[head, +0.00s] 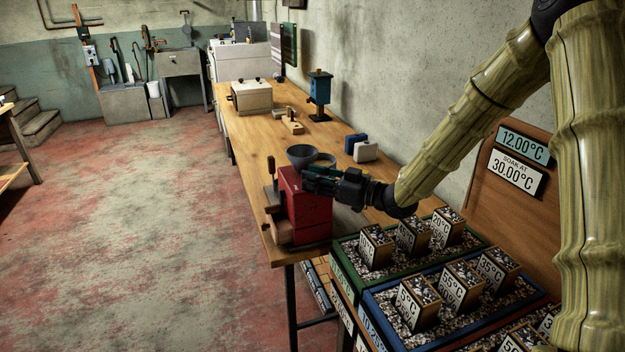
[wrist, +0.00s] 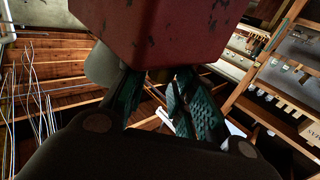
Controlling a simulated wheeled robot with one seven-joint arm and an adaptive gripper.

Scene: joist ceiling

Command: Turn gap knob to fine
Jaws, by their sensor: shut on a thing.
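A red grinder (head: 305,208) with a dark bowl-shaped hopper (head: 301,154) stands at the near end of the wooden bench. My gripper (head: 318,180) reaches in from the right and its fingers are at the upper right side of the grinder. In the wrist view the scuffed red body (wrist: 165,28) fills the top, and the teal-padded fingers of my gripper (wrist: 158,88) are just below it. They are shut on a small part at the grinder, apparently the gap knob. The knob is mostly hidden, and its markings and setting cannot be read.
The bench (head: 250,125) holds a blue device (head: 319,88), a cream box (head: 250,97) and small blue and white blocks (head: 364,151) farther back. Gravel trays with temperature-marked blocks (head: 375,246) stand close at the right, below my arm. The floor (head: 140,220) at left is clear.

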